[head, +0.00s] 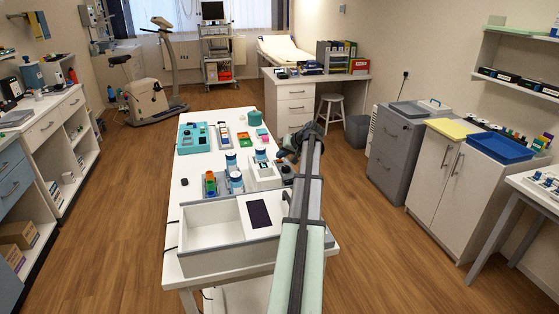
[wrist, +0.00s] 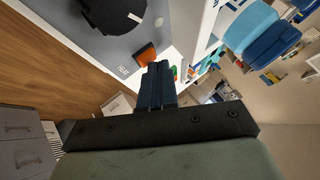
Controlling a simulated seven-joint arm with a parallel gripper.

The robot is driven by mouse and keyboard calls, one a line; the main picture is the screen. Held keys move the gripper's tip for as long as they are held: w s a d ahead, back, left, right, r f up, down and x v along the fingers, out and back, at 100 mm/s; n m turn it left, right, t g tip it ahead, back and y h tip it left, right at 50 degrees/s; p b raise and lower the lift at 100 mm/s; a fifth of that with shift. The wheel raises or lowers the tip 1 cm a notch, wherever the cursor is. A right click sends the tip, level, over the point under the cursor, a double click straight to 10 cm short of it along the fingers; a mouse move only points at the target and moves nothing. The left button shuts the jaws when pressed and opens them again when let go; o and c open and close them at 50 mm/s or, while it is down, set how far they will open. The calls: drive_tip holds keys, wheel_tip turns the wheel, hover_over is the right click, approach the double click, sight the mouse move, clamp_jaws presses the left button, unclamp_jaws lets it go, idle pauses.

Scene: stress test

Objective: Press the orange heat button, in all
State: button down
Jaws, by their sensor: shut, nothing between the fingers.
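The orange heat button (wrist: 145,54) shows in the wrist view on the grey face of a device (wrist: 95,42), beside a "HEAT" label and near a big black knob (wrist: 112,14). My gripper's fingers (wrist: 158,68) are shut with nothing between them. Their tips appear right beside the button and overlap its lower right edge in the picture. I cannot tell whether they touch it. In the head view my gripper (head: 284,156) is small and dark beside a white device (head: 265,184) on the white table. The button cannot be made out there.
Blue-capped bottles (head: 235,176) stand left of the device. A large white tray (head: 207,225) with a grey rim fills the near end of the table. A teal case (head: 185,149) lies farther back. The floor right of the table (head: 360,225) is clear.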

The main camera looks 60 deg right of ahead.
sight(281, 160)
drive_tip(key=shift+r, duration=0.85)
drive_tip(key=shift+r, duration=0.1)
drive_tip(key=shift+r, duration=2.4)
drive_tip(key=shift+w, duration=0.1)
